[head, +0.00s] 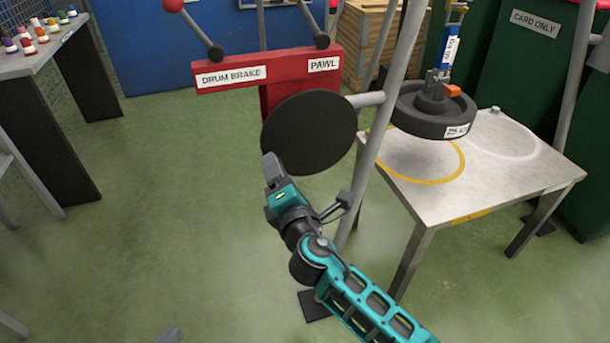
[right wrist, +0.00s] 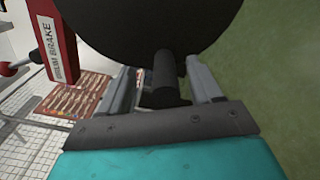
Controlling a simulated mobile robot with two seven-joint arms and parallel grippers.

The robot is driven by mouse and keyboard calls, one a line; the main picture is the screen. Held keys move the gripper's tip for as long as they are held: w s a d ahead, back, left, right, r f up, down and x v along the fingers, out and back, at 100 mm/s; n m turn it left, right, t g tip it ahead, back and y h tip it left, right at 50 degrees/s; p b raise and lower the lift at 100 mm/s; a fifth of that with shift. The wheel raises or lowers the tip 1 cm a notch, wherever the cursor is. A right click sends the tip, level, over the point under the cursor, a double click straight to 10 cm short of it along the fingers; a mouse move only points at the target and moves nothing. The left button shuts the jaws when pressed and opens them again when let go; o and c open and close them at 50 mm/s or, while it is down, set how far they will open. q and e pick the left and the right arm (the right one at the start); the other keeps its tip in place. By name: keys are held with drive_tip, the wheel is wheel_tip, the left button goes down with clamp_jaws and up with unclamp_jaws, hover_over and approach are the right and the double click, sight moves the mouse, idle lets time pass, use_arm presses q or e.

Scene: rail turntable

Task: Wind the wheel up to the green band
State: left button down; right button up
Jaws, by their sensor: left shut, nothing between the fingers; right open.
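A dark round disc (head: 308,132) sits below the red bracket. In the right wrist view the disc (right wrist: 150,25) fills the top, and a dark handle (right wrist: 168,90) sticks out from it. My right gripper (head: 271,165) is at the disc's lower left edge; its open fingers (right wrist: 160,88) stand on either side of the handle, with gaps showing. The dark weight wheel (head: 425,118) hangs from a blue and white hanger (head: 451,48) above the table's yellow ring. I cannot make out a green band. Only a grey tip of my left gripper (head: 12,326) seems to show, shut, at the bottom left.
The red bracket (head: 283,72) carries DRUM BRAKE and PAWL labels and two levers with dark ends. A grey post (head: 385,125) stands between disc and metal table (head: 510,178). A bench (head: 45,60) with coloured knobs is far left. Green floor is open at left.

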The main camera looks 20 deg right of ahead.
drive_tip(key=shift+s+d+f, duration=0.1)
drive_tip(key=shift+s, duration=1.35)
use_arm(q)
drive_tip(key=shift+f, duration=0.1)
use_arm(e)
drive_tip(key=shift+s, duration=2.6)
drive_tip(key=s+d+f+m+g+y, duration=0.3)
drive_tip(key=s+f+m+g, duration=0.65)
drive_tip(key=m, duration=1.15)
use_arm(q)
drive_tip(key=s+a+r+y+p, duration=0.1)
drive_tip(key=a+r+p, duration=0.3)
drive_tip(key=r+p, duration=1.1)
drive_tip(key=s+p, duration=0.1)
drive_tip(key=p, duration=0.5)
use_arm(e)
drive_tip(key=s+d+r+t, duration=0.1)
drive_tip(key=s+r, duration=0.1)
drive_tip(key=r, duration=0.4)
drive_tip(key=s+d+r+t+h, duration=0.1)
drive_tip(key=s+d+r, duration=0.1)
drive_tip(key=r, duration=0.4)
drive_tip(key=shift+s+d, duration=0.3)
